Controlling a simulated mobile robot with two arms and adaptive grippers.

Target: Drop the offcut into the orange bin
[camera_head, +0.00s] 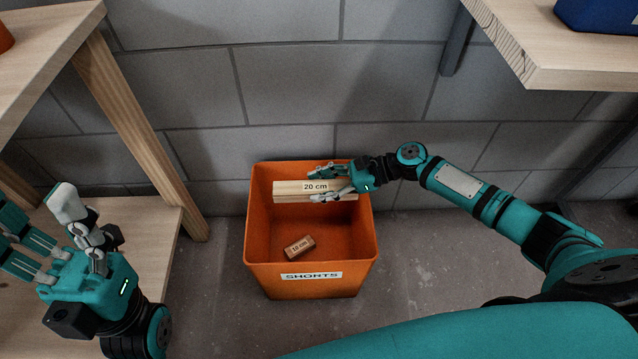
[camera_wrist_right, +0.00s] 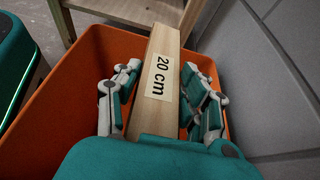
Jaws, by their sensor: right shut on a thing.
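The offcut is a pale wooden batten (camera_head: 287,188) labelled "20 cm". My right gripper (camera_head: 318,185) is shut on it, one finger on each side. The batten lies level across the back part of the orange bin (camera_head: 262,235), within the outline of its opening; its exact height over the floor of the bin is hard to tell. In the right wrist view the batten (camera_wrist_right: 165,55) runs away from the palm between the fingers, with the bin wall (camera_wrist_right: 85,65) around it. My left gripper (camera_head: 40,220) is open and empty at the far left, well apart from the bin.
A short brown block (camera_head: 299,248) labelled "10 cm" lies in the bin, whose front label reads "SHORTS". A wooden shelf unit (camera_head: 150,150) stands left of the bin. A wooden shelf top (camera_head: 580,75) with a blue container (camera_head: 600,15) is at upper right. A grey block wall stands behind.

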